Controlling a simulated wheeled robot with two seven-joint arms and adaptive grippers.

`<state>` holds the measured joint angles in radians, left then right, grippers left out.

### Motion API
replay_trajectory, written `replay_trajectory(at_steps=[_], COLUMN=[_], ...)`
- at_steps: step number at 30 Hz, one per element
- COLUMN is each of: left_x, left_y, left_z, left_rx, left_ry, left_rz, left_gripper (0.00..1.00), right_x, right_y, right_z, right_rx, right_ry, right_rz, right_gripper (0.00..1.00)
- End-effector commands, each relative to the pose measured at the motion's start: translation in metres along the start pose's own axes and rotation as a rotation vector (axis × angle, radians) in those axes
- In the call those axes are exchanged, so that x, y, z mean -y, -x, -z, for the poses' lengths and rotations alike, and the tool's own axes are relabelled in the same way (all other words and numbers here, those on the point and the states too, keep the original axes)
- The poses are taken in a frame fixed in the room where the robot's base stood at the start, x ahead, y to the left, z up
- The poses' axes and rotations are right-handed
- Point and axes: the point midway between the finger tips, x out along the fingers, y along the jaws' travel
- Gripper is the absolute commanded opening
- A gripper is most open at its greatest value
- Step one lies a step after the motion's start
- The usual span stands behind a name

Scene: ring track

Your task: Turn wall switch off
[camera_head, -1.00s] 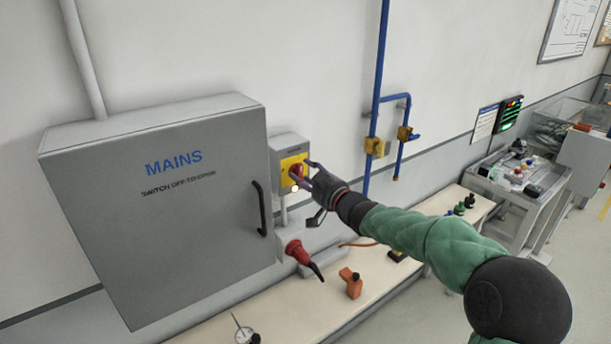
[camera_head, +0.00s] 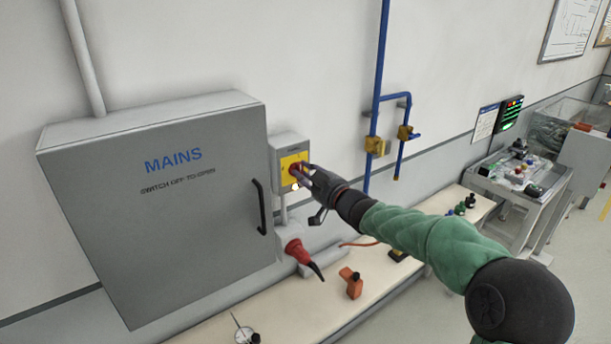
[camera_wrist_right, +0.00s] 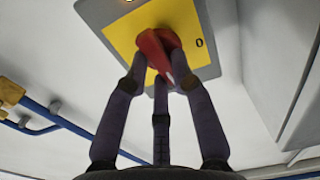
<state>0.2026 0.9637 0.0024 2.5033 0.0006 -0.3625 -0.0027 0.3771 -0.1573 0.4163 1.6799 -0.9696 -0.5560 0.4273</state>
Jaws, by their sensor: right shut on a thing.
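The wall switch is a small grey box (camera_head: 288,147) with a yellow plate (camera_head: 289,160) and a red knob, fixed to the wall right of the mains cabinet. In the right wrist view the red knob (camera_wrist_right: 158,50) stands on the yellow plate (camera_wrist_right: 122,37), tilted, with a white mark on it and a "0" to its right. My right gripper (camera_head: 300,173) is at the switch, with its fingers (camera_wrist_right: 162,85) closed around the knob. The fingers partly hide the knob in the head view. My left gripper is out of view.
The grey mains cabinet (camera_head: 150,225) with a black handle (camera_head: 260,207) stands close left of the switch. Below are a red plug (camera_head: 296,250) and a bench with an orange tool (camera_head: 351,283). Blue pipes (camera_head: 377,90) run on the wall to the right.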

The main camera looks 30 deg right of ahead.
Motion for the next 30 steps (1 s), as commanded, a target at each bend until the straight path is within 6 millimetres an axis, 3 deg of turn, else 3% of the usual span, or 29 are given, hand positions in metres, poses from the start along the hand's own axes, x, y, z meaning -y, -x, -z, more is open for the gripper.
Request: replay_trajectory(at_steps=[30], left_x=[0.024], left_y=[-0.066], left_z=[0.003], left_rx=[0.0], left_ry=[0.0], left_rz=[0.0], left_gripper=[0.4], right_x=[0.008], right_y=[0.0], right_z=[-0.001], right_rx=[-0.001], right_ry=[0.93], right_rz=[0.0], right_gripper=[0.0])
